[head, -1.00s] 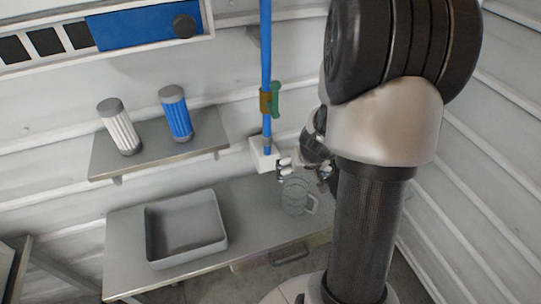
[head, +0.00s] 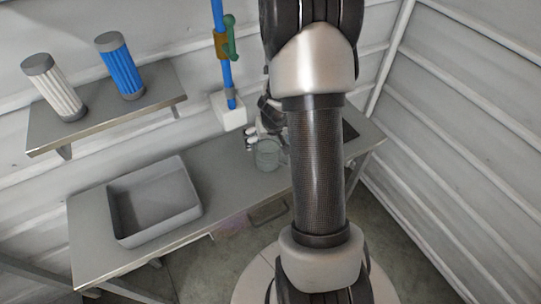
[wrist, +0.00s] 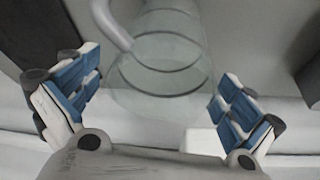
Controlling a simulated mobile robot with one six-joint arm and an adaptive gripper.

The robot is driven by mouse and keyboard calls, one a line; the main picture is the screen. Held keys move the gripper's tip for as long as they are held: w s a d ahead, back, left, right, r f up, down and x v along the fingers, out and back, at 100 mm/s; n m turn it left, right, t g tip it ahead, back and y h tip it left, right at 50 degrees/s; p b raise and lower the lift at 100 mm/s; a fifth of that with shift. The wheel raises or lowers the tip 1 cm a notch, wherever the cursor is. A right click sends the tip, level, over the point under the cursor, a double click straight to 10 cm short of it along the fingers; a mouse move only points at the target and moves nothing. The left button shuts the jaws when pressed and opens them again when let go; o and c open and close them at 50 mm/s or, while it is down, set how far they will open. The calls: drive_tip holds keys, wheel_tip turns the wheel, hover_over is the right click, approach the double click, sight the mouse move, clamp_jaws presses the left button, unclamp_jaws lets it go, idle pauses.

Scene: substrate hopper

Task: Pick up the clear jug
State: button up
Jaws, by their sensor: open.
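The clear jug (head: 267,155) stands on the grey bench, partly hidden behind my arm in the head view. In the wrist view the see-through jug (wrist: 160,62) shows ahead of my gripper, with its handle at the upper left. My gripper (wrist: 150,95) is open, with one blue-padded finger on each side of the jug's near part. I cannot tell whether either finger touches it. In the head view my gripper (head: 258,137) is small and close to the jug, mostly hidden by my arm.
A grey bin (head: 155,205) stands on the bench (head: 225,180) to the left. A shelf (head: 105,118) above holds a white cylinder (head: 53,88) and a blue cylinder (head: 120,66). A blue pipe (head: 226,70) drops to a white block (head: 229,112) behind the jug.

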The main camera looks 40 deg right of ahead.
sight(267, 143)
drive_tip(key=b+x, duration=0.1)
drive_tip(key=x, duration=0.2)
drive_tip(key=shift+w+a+f, duration=0.1)
drive_tip(key=shift+f, duration=0.25)
drive_tip(key=c, duration=1.1)
drive_tip(key=shift+r, duration=0.1)
